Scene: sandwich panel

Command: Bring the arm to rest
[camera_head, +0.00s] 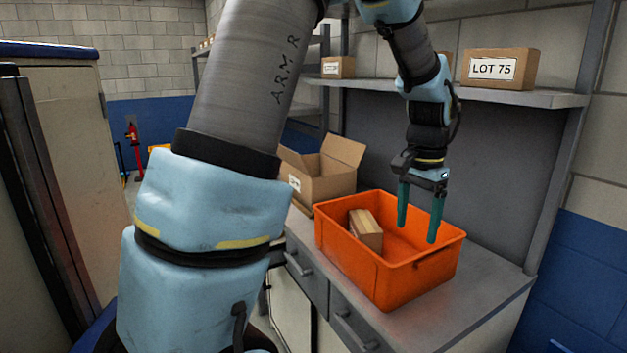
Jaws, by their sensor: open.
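My gripper (418,222) hangs over the orange crate (406,283), pointing down. Its two teal fingers are apart, with nothing between them. A tan block (366,230) with a pale band lies in the left part of the crate, to the left of my fingers and apart from them. My arm is bent, with its large grey and light-blue links across the left and middle of the view. The fingertips appear at about the height of the crate's rim; how far they reach inside cannot be told exactly.
The crate stands on a grey counter (490,290) with drawers. An open cardboard box (325,172) is behind it on the left. A shelf (520,98) above holds a box labelled LOT 75 (500,68) and a smaller box (338,67). A tall cabinet (70,150) stands left.

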